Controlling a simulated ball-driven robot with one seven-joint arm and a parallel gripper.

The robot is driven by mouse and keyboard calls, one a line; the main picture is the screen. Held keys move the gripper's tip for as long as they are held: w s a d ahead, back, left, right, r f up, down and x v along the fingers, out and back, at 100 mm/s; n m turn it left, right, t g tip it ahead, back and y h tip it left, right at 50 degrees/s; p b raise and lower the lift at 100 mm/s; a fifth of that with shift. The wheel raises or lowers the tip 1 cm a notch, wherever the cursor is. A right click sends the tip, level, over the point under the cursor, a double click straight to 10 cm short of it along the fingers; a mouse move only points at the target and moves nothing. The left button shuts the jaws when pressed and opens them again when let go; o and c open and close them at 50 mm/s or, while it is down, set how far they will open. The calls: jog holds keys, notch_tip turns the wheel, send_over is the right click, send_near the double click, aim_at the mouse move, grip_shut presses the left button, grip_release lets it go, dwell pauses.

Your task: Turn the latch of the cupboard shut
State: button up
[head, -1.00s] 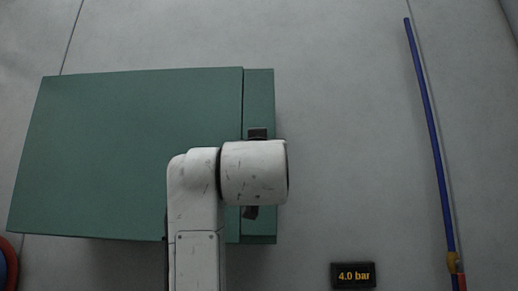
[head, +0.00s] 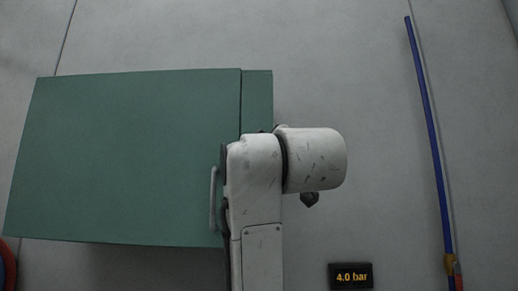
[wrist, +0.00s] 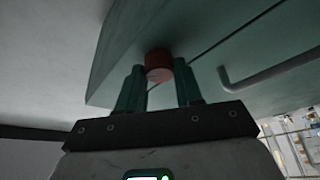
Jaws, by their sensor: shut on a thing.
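The green cupboard (head: 120,150) stands against the grey wall, its door seam near the right side in the head view. In the wrist view its green front (wrist: 125,40) fills the upper middle, crossed by the thin dark seam. A short red round knob (wrist: 158,65), which looks like the latch, stands on that front left of the seam. My gripper (wrist: 158,82) has its two dark teal fingers on either side of the knob, shut on it. In the head view my arm hides the knob and the fingers.
A grey bar handle (head: 213,200) stands out from the cupboard left of my arm; it also shows in the wrist view (wrist: 270,75). A blue pipe (head: 430,130) runs down the wall at right. A small "4.0 bar" display (head: 351,276) sits lower right. Wall between is clear.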

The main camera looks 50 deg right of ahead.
jog(key=shift+r+n+g+y+p, duration=0.1)
jog(key=shift+n+g+y+p, duration=0.4)
jog(key=shift+n, duration=1.55)
jog(key=shift+r+n+g+y+p, duration=0.15)
jog(key=shift+n+y+p, duration=0.65)
jog(key=shift+n, duration=1.25)
jog(key=shift+f+n, duration=0.1)
jog(key=shift+n, duration=0.2)
jog(key=o, duration=1)
jog(key=shift+o, duration=0.2)
jog(key=shift+s, duration=0.1)
